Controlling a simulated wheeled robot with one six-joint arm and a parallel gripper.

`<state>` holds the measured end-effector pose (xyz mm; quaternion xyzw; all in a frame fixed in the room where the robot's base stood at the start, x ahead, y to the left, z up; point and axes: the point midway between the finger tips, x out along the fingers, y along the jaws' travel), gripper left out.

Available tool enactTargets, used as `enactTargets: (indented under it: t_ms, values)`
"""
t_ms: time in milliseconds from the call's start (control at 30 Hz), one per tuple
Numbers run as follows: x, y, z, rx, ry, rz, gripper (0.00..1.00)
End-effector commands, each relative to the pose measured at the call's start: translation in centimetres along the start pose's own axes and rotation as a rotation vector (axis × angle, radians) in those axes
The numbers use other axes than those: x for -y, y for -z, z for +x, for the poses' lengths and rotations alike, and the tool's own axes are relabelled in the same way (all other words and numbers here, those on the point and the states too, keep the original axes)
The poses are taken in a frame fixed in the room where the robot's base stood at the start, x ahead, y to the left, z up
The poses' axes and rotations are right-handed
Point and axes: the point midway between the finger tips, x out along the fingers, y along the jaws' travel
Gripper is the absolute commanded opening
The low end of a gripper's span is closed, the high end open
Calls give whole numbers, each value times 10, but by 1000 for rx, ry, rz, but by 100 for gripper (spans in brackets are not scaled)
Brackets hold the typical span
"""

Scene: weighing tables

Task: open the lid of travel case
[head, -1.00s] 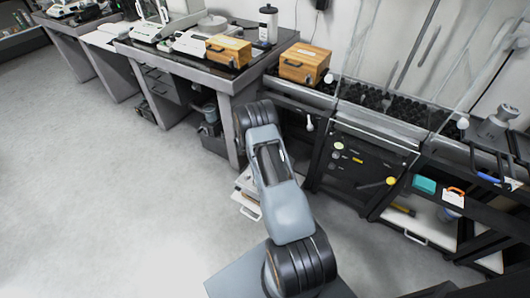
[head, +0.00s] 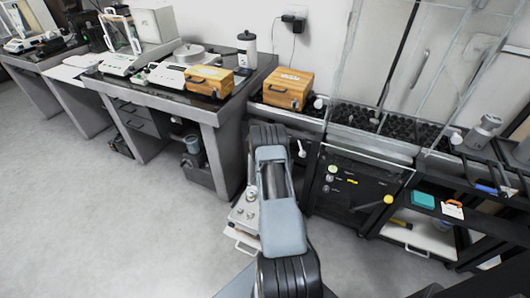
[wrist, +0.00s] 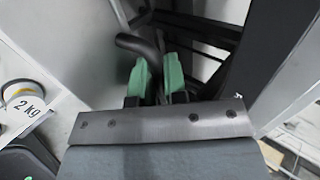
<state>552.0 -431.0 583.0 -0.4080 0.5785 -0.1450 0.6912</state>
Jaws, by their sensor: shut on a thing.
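I cannot say for certain which thing is the travel case. Two wooden boxes, each with a dark front handle, look shut: one (head: 209,81) on the weighing table, one (head: 288,89) on the ledge right of it. In the wrist view the green fingertips (wrist: 158,75) of my gripper are close together, shut on a dark curved handle-like piece (wrist: 138,44) between pale panels. What this piece belongs to is not clear. In the head view my arm hides my gripper.
A low pale unit (head: 240,241) with small metal objects is partly hidden left of my arm. A "2 kg" label (wrist: 28,106) shows in the wrist view. A dark cabinet (head: 350,190) and a shelf cart (head: 425,238) stand on the right. Floor at left is clear.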

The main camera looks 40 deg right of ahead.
Motion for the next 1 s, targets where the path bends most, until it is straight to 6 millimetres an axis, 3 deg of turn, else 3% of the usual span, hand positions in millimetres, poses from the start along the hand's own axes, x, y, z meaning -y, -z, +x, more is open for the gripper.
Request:
enactTargets:
  t_ms: [633,667,700,900,1000]
  values:
    - [-1,4,8,1,-1,-13,0]
    - [-1,4,8,1,-1,-13,13]
    - [-1,4,8,1,-1,-13,17]
    - [-1,3,8,2,-1,-9,36]
    - [-1,3,8,3,-2,-8,37]
